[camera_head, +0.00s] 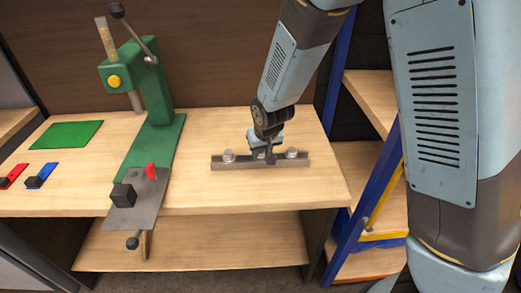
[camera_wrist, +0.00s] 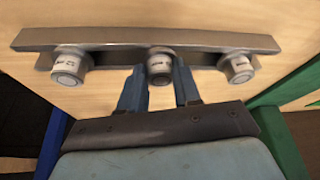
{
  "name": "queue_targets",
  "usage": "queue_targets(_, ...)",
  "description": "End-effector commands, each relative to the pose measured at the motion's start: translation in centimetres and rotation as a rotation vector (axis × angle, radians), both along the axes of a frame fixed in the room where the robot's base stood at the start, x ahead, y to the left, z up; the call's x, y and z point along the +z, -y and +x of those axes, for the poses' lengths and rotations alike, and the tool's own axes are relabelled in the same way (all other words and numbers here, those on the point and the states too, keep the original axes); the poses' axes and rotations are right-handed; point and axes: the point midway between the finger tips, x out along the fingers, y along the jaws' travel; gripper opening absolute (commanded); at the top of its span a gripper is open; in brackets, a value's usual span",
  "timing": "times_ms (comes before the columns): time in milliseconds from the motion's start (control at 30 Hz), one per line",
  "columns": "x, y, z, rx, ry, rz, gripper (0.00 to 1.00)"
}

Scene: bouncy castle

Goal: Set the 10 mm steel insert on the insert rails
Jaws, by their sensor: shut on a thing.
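Three short steel cylinders with pale printed labels show along a grey metal bar (camera_wrist: 115,38) in the wrist view: the left insert (camera_wrist: 70,65), the middle insert (camera_wrist: 160,66) and the right insert (camera_wrist: 238,67). The labels are too small to read, so I cannot tell which is 10 mm. My gripper (camera_wrist: 161,76) is shut on the middle insert, its fingers on either side. In the head view my gripper (camera_head: 264,153) hides most of this insert at the bar (camera_head: 240,163). I cannot tell whether it still touches the bar or which part is the insert rails.
A green lever press (camera_head: 154,95) with a grey base plate (camera_head: 143,195), a red piece (camera_head: 151,171) and a black block (camera_head: 123,195) stands left. A green mat (camera_head: 66,135), and red (camera_head: 13,176) and blue (camera_head: 41,176) pieces lie farther left. Bare wood separates press and bar.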

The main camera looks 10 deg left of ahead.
Motion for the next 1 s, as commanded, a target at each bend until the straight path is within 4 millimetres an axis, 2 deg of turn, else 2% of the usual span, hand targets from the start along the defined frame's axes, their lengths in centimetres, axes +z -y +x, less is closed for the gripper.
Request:
queue_targets(100, 0.0, 0.0, 0.0, 0.0, 0.0, 0.0, 0.0)
queue_targets(133, 0.0, 0.0, 0.0, 0.0, 0.0, 0.0, 0.34)
queue_targets(400, 0.0, 0.0, 0.0, 0.0, 0.0, 0.0, 0.6)
queue_targets(767, 0.3, 0.1, -0.1, 0.0, 0.0, 0.0, 0.62)
queue_targets(1000, 2.7, 0.5, -1.0, 0.002, 0.002, 0.001, 0.62)
